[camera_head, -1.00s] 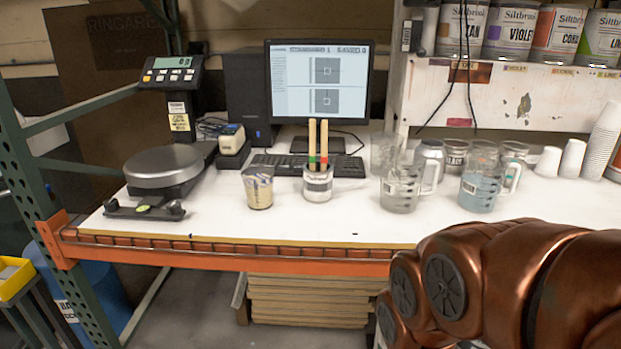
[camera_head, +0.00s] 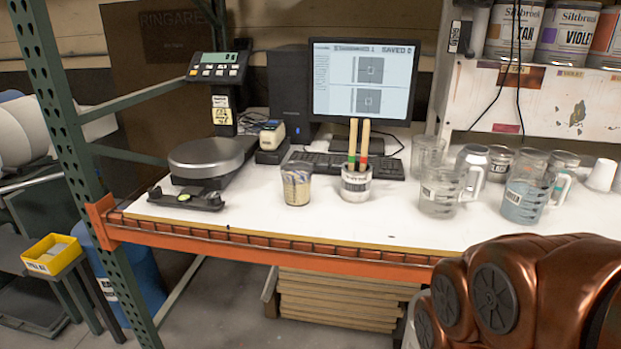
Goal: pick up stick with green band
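Two pale wooden sticks (camera_head: 358,142) stand upright side by side in a small white labelled cup (camera_head: 356,186) on the white table (camera_head: 250,228). Small red and green bands show on the sticks just above the cup's rim. The sticks' lower ends are hidden inside the cup. My copper arm fills the lower right, in front of the table. My gripper is not in view.
A cup with tan contents (camera_head: 296,184) stands left of the stick cup, with glass measuring jugs (camera_head: 440,190) to its right. A keyboard (camera_head: 330,163) and monitor (camera_head: 362,82) are behind. A scale (camera_head: 206,158) sits left. An orange beam (camera_head: 270,254) edges the table's front.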

